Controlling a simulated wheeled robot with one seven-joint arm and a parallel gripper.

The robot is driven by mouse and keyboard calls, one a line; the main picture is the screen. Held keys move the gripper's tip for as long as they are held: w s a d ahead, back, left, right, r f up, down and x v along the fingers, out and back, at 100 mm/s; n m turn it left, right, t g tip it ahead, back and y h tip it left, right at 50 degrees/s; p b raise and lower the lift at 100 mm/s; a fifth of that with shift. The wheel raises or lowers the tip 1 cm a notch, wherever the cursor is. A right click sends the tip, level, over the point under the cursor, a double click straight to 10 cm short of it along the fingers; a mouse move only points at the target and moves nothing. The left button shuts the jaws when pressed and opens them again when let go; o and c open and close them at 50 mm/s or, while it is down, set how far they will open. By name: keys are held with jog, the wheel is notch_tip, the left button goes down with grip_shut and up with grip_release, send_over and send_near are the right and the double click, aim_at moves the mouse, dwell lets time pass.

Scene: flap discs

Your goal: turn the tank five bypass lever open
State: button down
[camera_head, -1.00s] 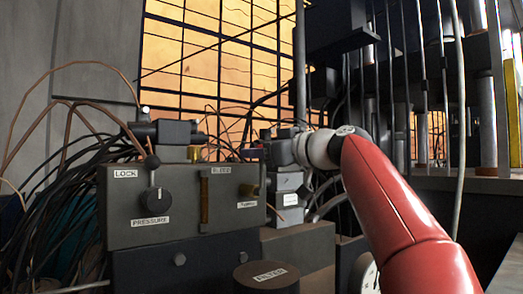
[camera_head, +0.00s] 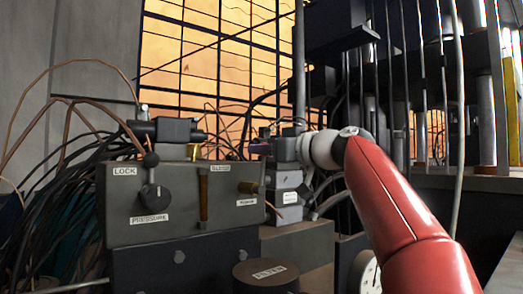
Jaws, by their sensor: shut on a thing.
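My red arm comes in from the lower right, and its white wrist leads to the grey end of my gripper (camera_head: 285,150), behind the right end of a grey control box (camera_head: 185,232). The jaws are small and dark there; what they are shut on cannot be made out. A short brass lever (camera_head: 248,187) is on the right of the box face, above a small label too blurred to read. I cannot tell whether it is the tank five bypass lever. It appears below and left of my gripper, with no visible contact.
The box also has a black knob (camera_head: 154,197) between LOCK and PRESSURE labels and an upright brass lever (camera_head: 204,200). A dark round FILTER cap (camera_head: 265,274) stands in front. Cables (camera_head: 70,175) crowd the left. Vertical pipes and a railing fill the right.

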jog(key=w+d+f+m+t+b, duration=0.2)
jog(key=d+f+m+b, duration=0.1)
jog(key=m, duration=0.5)
jog(key=w+d+f+m+t+h+b, duration=0.1)
jog(key=w+d+f+m+b, duration=0.1)
jog(key=m, duration=0.7)
jog(key=shift+w+d+f+t+b, duration=0.2)
jog(key=shift+d+f+t+b, duration=0.2)
jog(key=shift+d+f+b, duration=0.85)
jog(key=shift+a+f+p, duration=0.3)
jog(key=shift+a, duration=0.15)
jog(key=c, duration=1.1)
grip_release()
jog(key=shift+c, duration=0.2)
jog(key=shift+s+d, duration=0.1)
